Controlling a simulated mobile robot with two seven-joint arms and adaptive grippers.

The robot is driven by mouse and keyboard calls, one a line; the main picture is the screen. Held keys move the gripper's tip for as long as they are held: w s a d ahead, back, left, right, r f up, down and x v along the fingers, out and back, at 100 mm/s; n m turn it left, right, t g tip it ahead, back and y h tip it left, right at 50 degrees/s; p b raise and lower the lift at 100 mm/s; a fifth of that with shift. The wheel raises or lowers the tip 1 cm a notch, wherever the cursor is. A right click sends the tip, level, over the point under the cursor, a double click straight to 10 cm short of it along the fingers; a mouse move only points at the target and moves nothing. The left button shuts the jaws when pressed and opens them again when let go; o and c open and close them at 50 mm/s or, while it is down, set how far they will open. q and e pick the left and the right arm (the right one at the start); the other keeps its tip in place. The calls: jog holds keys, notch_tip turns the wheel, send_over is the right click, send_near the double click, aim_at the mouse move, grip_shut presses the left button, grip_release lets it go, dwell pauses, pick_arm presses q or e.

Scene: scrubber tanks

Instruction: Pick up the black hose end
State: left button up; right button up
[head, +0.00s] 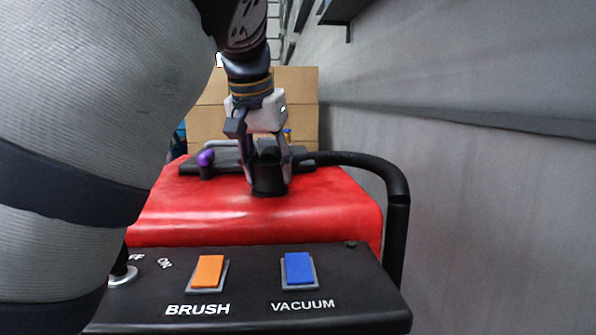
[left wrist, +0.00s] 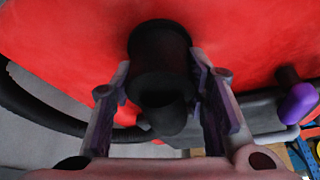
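The black hose end (head: 268,177) is a short, thick, upright cylinder on the red top of the scrubber tank. It also shows in the left wrist view (left wrist: 160,52). My left gripper (head: 267,178) comes down over it from above, with one finger on each side. In the left wrist view the fingertips (left wrist: 160,68) flank the black cylinder closely. I cannot tell whether both pads press on it. The hose end appears to be resting on the red surface. My right gripper is in neither view.
A black hose (head: 392,185) loops right and down the machine's side. A purple knob (head: 205,158) stands left of the gripper. The front panel has an orange BRUSH switch (head: 208,270) and a blue VACUUM switch (head: 299,268). Cardboard boxes (head: 297,90) stand behind; a grey wall (head: 500,190) is at right.

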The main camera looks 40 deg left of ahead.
aim_at(270, 160)
pick_arm(q)
jog(key=shift+w+r, duration=0.1)
jog(key=shift+r, duration=0.1)
notch_tip(270, 160, up, 3)
jog(key=shift+a+r, duration=0.1)
jog(key=s+r, duration=1.2)
jog(key=s, duration=0.2)
jog(key=shift+a+r, duration=0.2)
jog(key=shift+a, duration=0.25)
jog(key=a, duration=1)
jog(key=shift+s+a, duration=0.2)
jog(key=shift+a, duration=0.05)
